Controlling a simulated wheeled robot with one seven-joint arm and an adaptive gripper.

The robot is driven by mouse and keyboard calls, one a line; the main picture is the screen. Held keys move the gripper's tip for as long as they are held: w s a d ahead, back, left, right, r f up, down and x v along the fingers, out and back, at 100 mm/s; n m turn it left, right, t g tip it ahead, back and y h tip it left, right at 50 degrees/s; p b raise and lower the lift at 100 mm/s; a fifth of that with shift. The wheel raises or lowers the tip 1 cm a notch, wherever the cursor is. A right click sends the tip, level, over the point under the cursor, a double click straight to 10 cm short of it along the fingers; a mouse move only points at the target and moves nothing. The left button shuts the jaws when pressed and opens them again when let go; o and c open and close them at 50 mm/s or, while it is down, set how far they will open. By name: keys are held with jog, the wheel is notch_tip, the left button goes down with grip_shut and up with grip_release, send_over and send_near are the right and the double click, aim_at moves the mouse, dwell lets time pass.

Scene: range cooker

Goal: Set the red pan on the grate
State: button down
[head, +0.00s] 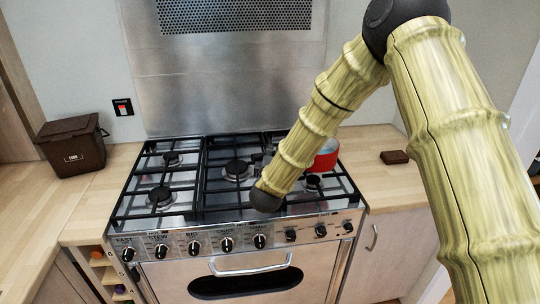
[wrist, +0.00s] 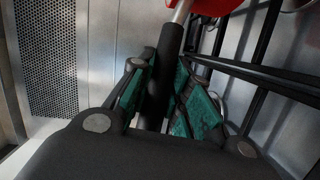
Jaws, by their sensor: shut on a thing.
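The red pan (head: 327,155) shows in the head view at the right rear of the cooker, partly hidden behind my arm. In the wrist view its red body (wrist: 212,6) is at the top edge, with a metal neck and a dark handle running down from it. My gripper (wrist: 158,92) is shut on that handle, with teal pads on both sides. In the head view my gripper is hidden behind my arm. The black grate (head: 204,172) covers the hob, and its bars (wrist: 268,75) pass close to the pan in the wrist view. I cannot tell whether the pan touches it.
A brown bin (head: 72,146) stands on the left counter. A small brown block (head: 394,157) lies on the right counter (head: 372,180). A steel splashback (head: 225,90) rises behind the hob. Several knobs line the cooker front. The left side of the grate is clear.

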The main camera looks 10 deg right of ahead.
jog(key=shift+f+b, duration=1.75)
jog(key=shift+f, duration=1.6)
